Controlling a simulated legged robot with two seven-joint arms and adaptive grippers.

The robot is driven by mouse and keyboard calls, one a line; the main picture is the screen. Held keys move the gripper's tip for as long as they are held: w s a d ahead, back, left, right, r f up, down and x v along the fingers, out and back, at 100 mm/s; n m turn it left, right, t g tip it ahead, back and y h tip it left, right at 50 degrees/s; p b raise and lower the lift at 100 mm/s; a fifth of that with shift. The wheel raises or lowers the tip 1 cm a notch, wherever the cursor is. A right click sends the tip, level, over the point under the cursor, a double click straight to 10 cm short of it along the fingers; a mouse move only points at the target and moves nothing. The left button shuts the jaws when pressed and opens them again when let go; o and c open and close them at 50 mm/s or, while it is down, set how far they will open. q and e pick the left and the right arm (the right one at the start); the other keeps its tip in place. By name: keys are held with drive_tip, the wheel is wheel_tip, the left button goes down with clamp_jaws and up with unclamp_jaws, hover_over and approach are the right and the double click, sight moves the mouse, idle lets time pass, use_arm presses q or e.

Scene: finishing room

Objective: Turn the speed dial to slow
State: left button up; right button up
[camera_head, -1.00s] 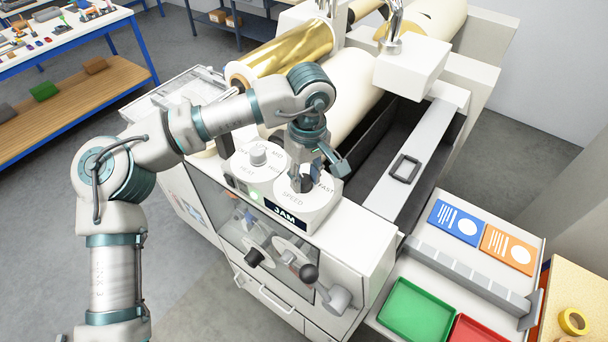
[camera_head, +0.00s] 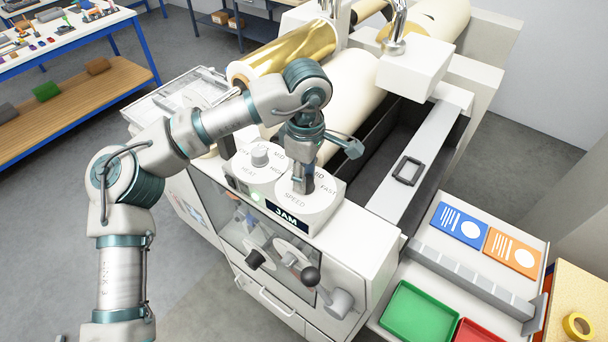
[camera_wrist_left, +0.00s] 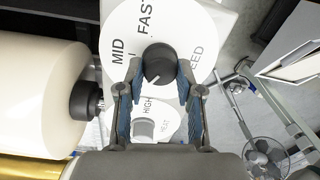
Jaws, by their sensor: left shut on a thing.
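The speed dial is a white disc (camera_head: 308,203) marked SPEED, MID and FAST on top of the machine's control box. Its black knob (camera_wrist_left: 160,62) shows in the left wrist view, with a white pointer line aimed toward the lower part of that picture. My left gripper (camera_head: 299,188) reaches down onto the dial from above. In the left wrist view its two blue-padded fingers (camera_wrist_left: 160,85) close on the knob from both sides. The slow mark is hidden behind the gripper. My right gripper is in neither view.
The heat dial (camera_head: 259,157) stands close beside, left of the gripper. A display (camera_head: 286,218) below reads JAM. A lever with a dark ball (camera_head: 311,276) sticks out at the machine's front. Cream and gold rolls (camera_head: 285,55) lie behind. Green (camera_head: 410,312) and red trays are at right.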

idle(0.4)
use_arm(q)
drive_tip(key=o, duration=1)
drive_tip(key=shift+d, duration=0.1)
drive_tip(key=shift+o, duration=0.8)
drive_tip(key=shift+d, duration=0.2)
